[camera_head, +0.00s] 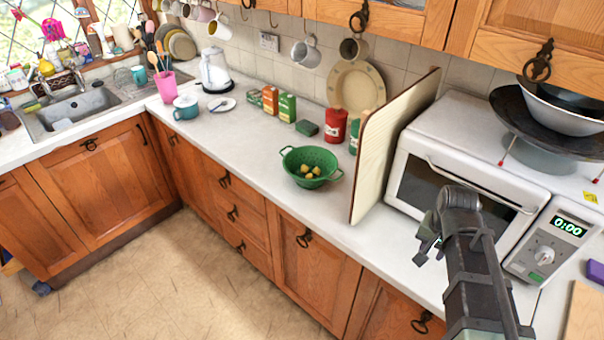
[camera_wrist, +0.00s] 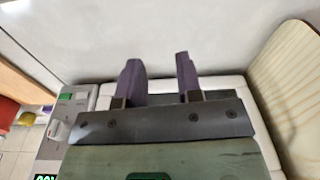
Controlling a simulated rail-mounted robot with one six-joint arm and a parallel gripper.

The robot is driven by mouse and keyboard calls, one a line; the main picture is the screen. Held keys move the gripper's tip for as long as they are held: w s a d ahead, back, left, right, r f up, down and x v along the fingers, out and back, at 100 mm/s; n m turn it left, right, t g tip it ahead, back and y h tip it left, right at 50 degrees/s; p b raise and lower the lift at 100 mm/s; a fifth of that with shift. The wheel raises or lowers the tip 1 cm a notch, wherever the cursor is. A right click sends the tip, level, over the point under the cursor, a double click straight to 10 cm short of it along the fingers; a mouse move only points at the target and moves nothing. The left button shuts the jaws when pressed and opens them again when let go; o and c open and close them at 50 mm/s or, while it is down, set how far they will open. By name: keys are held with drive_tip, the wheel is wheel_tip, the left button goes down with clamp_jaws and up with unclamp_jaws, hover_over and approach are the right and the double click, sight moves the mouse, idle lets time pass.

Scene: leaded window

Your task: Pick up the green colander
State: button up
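The green colander (camera_head: 311,175) stands upright on the white worktop, left of a pale wooden board, with two side handles and several yellowish round things inside. My gripper (camera_head: 428,248) is at the right in the head view, in front of the microwave and apart from the colander, with the board between them. In the wrist view my gripper (camera_wrist: 160,78) shows two purple-grey fingers with a gap between them and nothing in the gap. The colander is not in the wrist view.
The upright wooden board (camera_head: 392,140) stands across the worktop between colander and microwave (camera_head: 465,160). Red canister (camera_head: 336,125) and small cartons (camera_head: 287,107) stand behind the colander. The worktop (camera_head: 245,150) left of it is mostly clear. Cupboards and hanging mugs are above.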

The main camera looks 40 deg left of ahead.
drive_tip(key=s+a+f+b, duration=0.1)
drive_tip(key=a+f+b, duration=0.1)
drive_tip(key=a, duration=1.5)
drive_tip(key=m+t+y+p, duration=0.2)
drive_tip(key=m+t+y, duration=0.1)
drive_tip(key=m, duration=0.9)
approach(311, 181)
drive_tip(key=shift+n, duration=0.3)
drive_tip(key=b+x, duration=1)
drive_tip(key=x, duration=0.1)
drive_tip(key=shift+b, duration=0.35)
drive_tip(key=shift+r, duration=0.2)
drive_tip(key=shift+c, duration=0.5)
clamp_jaws()
